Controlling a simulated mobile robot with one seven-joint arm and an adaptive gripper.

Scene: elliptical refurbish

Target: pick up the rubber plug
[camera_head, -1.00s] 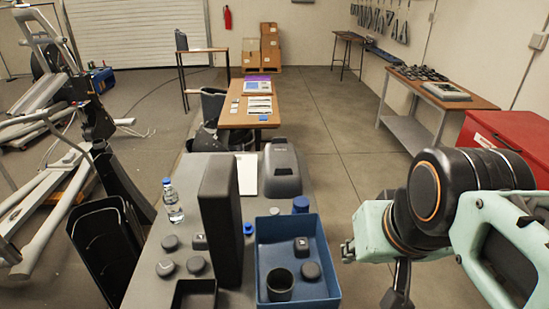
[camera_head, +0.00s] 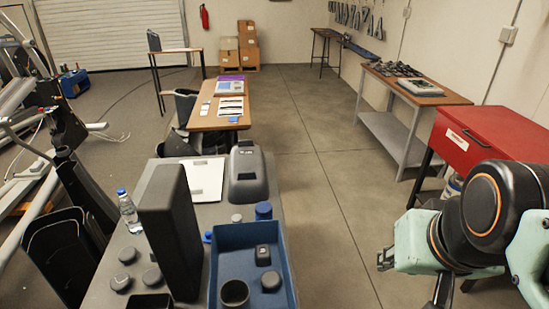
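Several dark round plug-like pieces are in view; I cannot tell which is the rubber plug. One round piece (camera_head: 271,281) lies in the blue bin (camera_head: 213,268), beside a hollow dark cup (camera_head: 234,293) and a squarish black piece (camera_head: 263,255). Other round pieces (camera_head: 121,282) lie on the grey table left of a tall dark box (camera_head: 170,230). A small grey cylinder (camera_head: 237,218) stands behind the bin. My teal and black arm is at the right, apart from the bin. My gripper (camera_head: 386,259) seems to be at its left end; its fingers are unclear.
A water bottle (camera_head: 129,212), a white flat panel (camera_head: 203,180), a dark grey housing (camera_head: 246,175) and a blue-capped container (camera_head: 263,211) stand on the table. A red cabinet (camera_head: 490,135) is at the right. The floor between table and cabinet is clear.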

